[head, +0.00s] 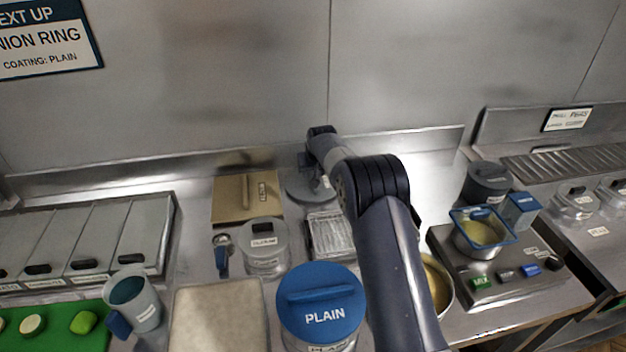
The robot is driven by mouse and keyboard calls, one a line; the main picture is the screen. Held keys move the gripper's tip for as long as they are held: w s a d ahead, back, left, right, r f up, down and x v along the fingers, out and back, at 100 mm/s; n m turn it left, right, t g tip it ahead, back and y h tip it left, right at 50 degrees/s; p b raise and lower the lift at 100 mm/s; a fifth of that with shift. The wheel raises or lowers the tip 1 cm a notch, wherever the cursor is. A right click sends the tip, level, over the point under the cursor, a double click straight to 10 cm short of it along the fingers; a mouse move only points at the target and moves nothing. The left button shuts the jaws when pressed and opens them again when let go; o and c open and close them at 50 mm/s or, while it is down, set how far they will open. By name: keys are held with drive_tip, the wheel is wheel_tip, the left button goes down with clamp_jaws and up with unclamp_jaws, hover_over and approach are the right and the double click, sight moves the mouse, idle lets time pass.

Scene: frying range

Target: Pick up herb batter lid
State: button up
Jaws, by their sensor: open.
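No label reading herb batter can be made out. A round grey disc (298,194), perhaps a lid, lies on the counter near the back wall. A small pale label shows at its right side; I cannot read it. My gripper (316,178) is at the far end of my arm, low over this disc. It is open, with its fingers small and partly hidden, so I cannot tell whether they touch the disc. A large blue lid marked PLAIN (320,312) sits on a container in front.
A clear-lidded tub (264,246), a wire rack (331,234) and a brown board (232,198) stand close by. My arm partly hides a yellow-filled bowl (440,284). A blue-rimmed pot (480,238) stands at right. A grey block of bins (150,225) is at left.

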drive_tip(key=shift+x, duration=1.15)
clamp_jaws()
